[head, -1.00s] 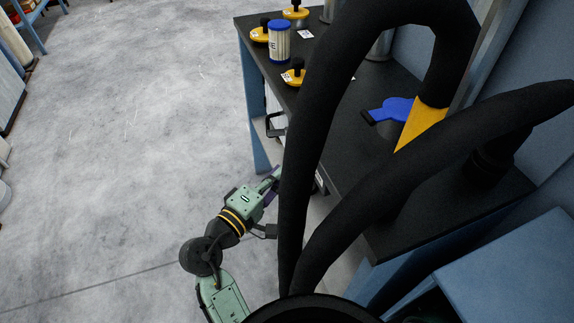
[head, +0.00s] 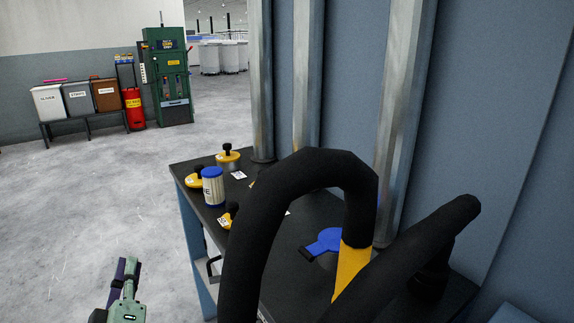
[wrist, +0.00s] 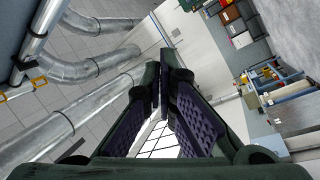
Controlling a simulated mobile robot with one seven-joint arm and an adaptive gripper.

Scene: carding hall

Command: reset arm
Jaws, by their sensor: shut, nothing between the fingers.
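My gripper (head: 126,264) shows at the lower left of the head view, out over the floor and left of the black-topped table (head: 295,236), apart from it. Its green body and dark purple finger pads are seen. In the wrist view the fingertips (wrist: 162,76) meet, with nothing held between them. The rest of the arm is below the picture edge in the head view.
On the table are a blue-lidded jar (head: 212,186), yellow-based knobbed pieces (head: 228,157) and a blue item (head: 328,241). Thick black hoses (head: 262,225) block part of the view. Bins (head: 47,102), a red extinguisher (head: 133,108) and a green machine (head: 170,85) stand far left. Open floor lies between.

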